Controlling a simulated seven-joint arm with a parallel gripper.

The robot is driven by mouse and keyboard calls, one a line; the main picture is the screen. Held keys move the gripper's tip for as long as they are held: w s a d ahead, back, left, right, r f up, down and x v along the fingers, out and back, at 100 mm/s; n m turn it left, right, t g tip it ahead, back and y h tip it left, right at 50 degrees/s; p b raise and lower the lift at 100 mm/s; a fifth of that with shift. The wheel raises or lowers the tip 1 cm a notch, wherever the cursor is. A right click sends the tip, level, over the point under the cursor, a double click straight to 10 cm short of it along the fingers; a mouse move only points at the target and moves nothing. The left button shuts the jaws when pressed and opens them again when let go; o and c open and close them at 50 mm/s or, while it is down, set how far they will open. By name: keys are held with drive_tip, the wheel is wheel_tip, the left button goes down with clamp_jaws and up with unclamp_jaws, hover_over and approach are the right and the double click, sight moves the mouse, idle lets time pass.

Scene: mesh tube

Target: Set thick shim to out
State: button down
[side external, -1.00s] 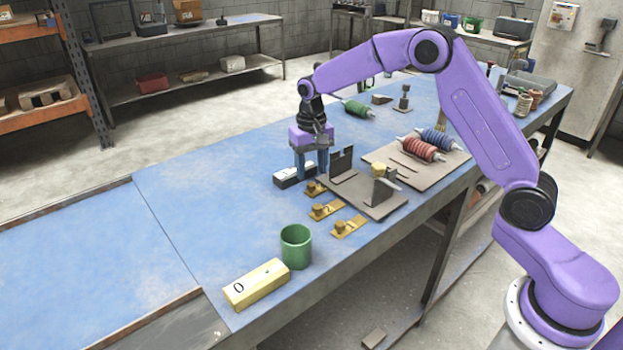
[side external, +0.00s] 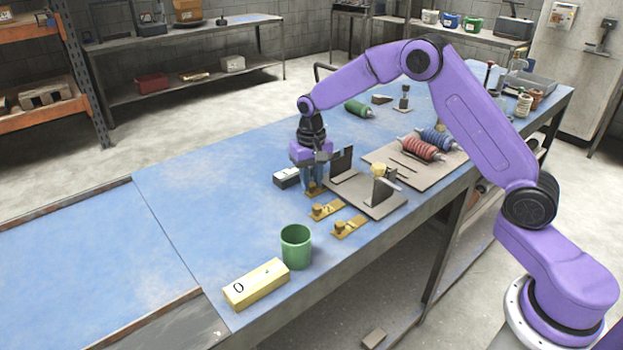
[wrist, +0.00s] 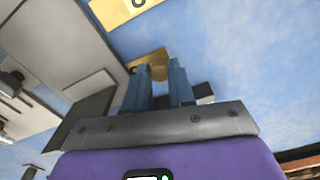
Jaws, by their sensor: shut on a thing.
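My gripper (side external: 314,187) is low over the blue table, its blue fingers shut on the knob of a brass shim (wrist: 150,58) beside the grey fixture (side external: 375,203). The fingers hide most of this shim in the side view. Two more brass shims with round knobs, a middle shim (side external: 327,210) and a front shim (side external: 350,226), lie in a row toward the front. I cannot tell from the pictures which shim is the thick one.
A black-and-white block (side external: 287,178) stands just left of my gripper. The grey fixture's upright plates stand close on the right. A green cup (side external: 296,246) and a yellow block marked 0 (side external: 257,285) are at the front. The table's left part is clear.

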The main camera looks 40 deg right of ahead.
drive_tip(key=shift+a, duration=2.5)
drive_tip(key=c, duration=0.9)
unclamp_jaws()
drive_tip(key=shift+a, duration=0.1)
drive_tip(key=shift+c, duration=0.2)
drive_tip(key=shift+r, duration=0.15)
wheel_tip(320, 180, up, 17)
drive_tip(key=shift+r, duration=0.1)
